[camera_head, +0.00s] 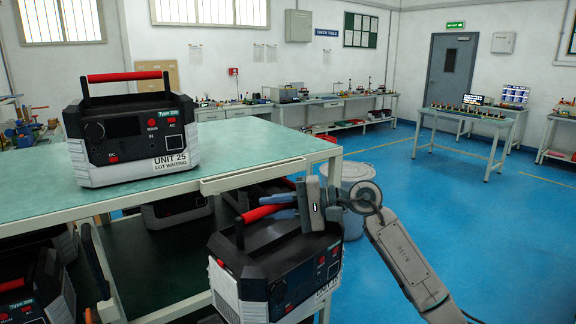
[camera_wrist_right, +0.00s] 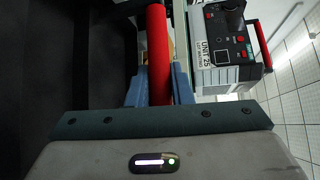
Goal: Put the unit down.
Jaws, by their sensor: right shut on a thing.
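My right gripper (camera_head: 290,205) is shut on the red handle (camera_wrist_right: 158,45) of a black and white unit (camera_head: 262,262). The unit hangs in front of the right end of the rack, its top below the tabletop level, slightly tilted. Its front panel faces right; its label is only partly visible. The blue fingers (camera_wrist_right: 160,92) stand on both sides of the handle in the right wrist view. Another unit, marked UNIT 25 LOT WAITING (camera_head: 135,135), stands upright on the green top; it also shows in the right wrist view (camera_wrist_right: 225,50). My left gripper is not seen.
The rack's green top (camera_head: 250,150) has bare room right of UNIT 25. More units (camera_head: 30,285) sit on lower levels, and the dark lower shelf (camera_head: 165,255) has bare room. A grey bin (camera_head: 355,172) stands behind my right gripper. Blue floor is clear to the right.

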